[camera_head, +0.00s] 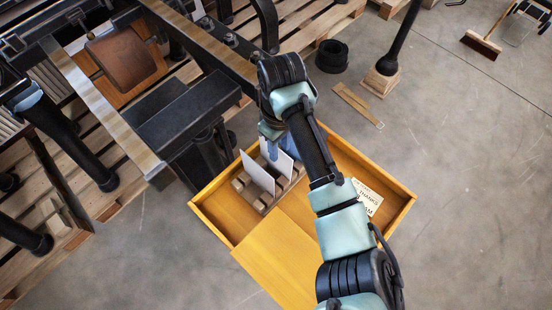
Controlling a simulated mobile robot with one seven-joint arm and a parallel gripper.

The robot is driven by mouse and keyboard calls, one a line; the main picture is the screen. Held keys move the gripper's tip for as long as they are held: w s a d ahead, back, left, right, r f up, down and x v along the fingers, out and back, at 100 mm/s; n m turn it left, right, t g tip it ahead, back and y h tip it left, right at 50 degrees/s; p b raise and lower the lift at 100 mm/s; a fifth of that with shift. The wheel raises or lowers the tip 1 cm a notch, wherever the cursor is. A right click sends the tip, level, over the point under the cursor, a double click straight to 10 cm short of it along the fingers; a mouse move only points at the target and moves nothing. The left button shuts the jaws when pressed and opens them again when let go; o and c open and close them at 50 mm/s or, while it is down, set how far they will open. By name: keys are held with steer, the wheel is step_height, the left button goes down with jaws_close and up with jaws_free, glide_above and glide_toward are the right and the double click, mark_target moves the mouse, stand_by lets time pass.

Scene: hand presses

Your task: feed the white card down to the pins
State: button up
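Two white cards stand upright in a slotted wooden rack (266,198) inside a yellow wooden tray (225,207). One card (257,173) leans at the left, clear of my gripper. The other white card (281,160) is right under my gripper (273,147). My wrist points down over this card, and the blue-grey finger parts are at its top edge. The arm hides much of the fingers, so whether they grip the card or are apart does not show. I cannot make out any pins on the press.
A black iron hand press (181,108) stands at the left, its dark bed close to the tray. A printed card (367,197) lies in the tray's right part. A black roll (332,56), a wooden strip (358,104) and a black post (383,75) are on the floor.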

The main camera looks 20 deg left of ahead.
jaws_close()
step_height(320, 180, up, 9)
steer(key=p, duration=0.9)
steer(key=shift+r, duration=0.1)
stand_by(0.4)
